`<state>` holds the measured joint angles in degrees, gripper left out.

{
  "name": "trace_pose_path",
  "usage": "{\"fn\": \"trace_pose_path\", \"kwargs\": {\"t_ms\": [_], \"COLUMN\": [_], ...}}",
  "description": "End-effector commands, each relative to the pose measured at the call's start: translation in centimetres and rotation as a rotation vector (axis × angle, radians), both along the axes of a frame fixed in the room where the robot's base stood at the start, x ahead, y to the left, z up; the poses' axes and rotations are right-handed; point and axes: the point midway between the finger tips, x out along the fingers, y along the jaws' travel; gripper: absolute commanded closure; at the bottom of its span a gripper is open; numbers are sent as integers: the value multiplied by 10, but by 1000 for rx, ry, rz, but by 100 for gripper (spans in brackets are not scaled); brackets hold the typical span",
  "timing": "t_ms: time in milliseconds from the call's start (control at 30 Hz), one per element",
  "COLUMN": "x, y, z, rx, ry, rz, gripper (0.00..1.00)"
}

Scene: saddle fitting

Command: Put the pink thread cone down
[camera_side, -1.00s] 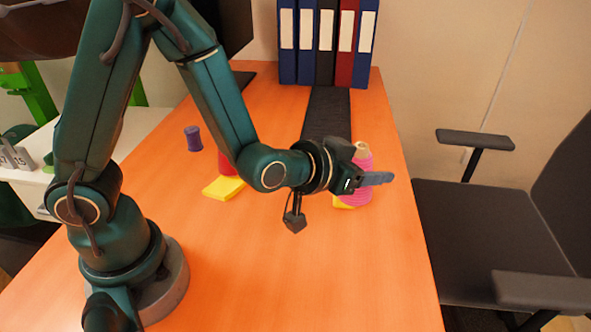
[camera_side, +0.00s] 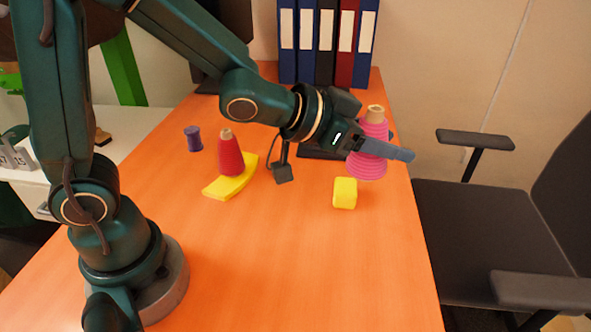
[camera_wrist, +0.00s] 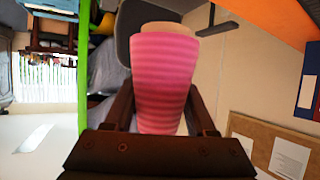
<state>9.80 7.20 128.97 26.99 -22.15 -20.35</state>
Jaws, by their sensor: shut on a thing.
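The pink thread cone (camera_side: 368,166) is held upright, or nearly so, in my gripper (camera_side: 388,149) at the right side of the orange table. In the wrist view the pink cone (camera_wrist: 162,80) fills the space between the two dark fingers (camera_wrist: 160,115). The gripper is shut on it. In the side view the cone's base appears above the table, near its right edge. One finger crosses in front of the cone and hides part of it.
A yellow block (camera_side: 345,193) stands below and left of the held cone. A purple spool (camera_side: 193,139) is farther left. Binders (camera_side: 325,45) line the back. The front of the table (camera_side: 300,270) is clear.

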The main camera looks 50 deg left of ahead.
Motion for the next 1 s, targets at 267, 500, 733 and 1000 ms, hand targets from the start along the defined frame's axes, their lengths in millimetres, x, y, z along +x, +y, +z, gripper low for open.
{"fn": "trace_pose_path", "kwargs": {"t_ms": [267,500,733,1000], "x": [-11,-37,-81,-99], "y": [-26,-51,-53,-32], "z": [9,8,-15,-36], "rx": [1,-1,-5,-3], "ry": [-8,0,9,3], "rz": [-176,-441,-781,-956], "gripper": [100,100,100,100]}}
